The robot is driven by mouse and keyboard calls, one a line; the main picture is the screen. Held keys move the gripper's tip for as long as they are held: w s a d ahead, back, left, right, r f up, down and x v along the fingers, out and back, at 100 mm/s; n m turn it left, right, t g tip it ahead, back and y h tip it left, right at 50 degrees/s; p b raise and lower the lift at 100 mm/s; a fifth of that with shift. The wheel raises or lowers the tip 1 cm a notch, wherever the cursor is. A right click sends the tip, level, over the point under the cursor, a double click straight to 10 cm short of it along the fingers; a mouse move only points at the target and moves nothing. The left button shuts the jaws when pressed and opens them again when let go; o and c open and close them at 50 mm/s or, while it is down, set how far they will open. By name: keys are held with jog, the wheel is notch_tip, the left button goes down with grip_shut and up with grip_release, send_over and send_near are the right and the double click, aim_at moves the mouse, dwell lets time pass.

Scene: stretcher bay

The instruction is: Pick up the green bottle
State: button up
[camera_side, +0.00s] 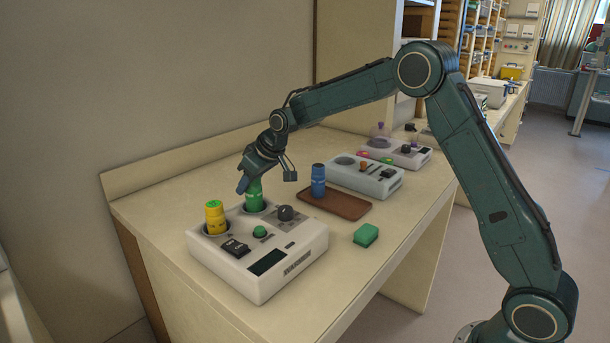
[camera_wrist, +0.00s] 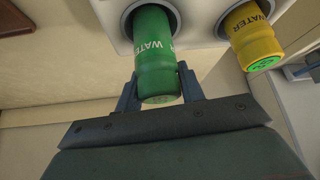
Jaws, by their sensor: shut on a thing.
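The green bottle (camera_side: 254,196) stands in a round well of the white device (camera_side: 262,284) at the front of the bench. My gripper (camera_side: 250,182) comes down on it from above and is shut on its upper part. In the wrist view the green bottle (camera_wrist: 154,62) shows the word WATER, and the fingers of my gripper (camera_wrist: 160,90) lie on either side of it. The bottle's lower end is hidden inside the well.
A yellow bottle (camera_side: 215,219) stands in the neighbouring well, close by. A blue bottle (camera_side: 318,181) stands on a brown tray (camera_side: 345,206). A green block (camera_side: 366,235) lies on the bench. More white devices (camera_side: 366,178) stand behind. The bench's front right is clear.

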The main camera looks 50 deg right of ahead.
notch_tip(320, 180, up, 17)
jog(key=shift+r, duration=0.2)
dwell(0.3)
dwell(0.5)
jog(key=s+d+f, duration=0.1)
jog(key=s+d, duration=0.5)
jog(key=d, duration=0.6)
jog(key=s+d+f, duration=0.1)
jog(key=s+d, duration=0.6)
jog(key=d, duration=0.5)
jog(key=shift+d+f, duration=0.35)
jog(key=shift+d, duration=0.05)
jog(key=shift+f, duration=0.1)
notch_tip(320, 180, down, 20)
jog(key=shift+r, duration=0.1)
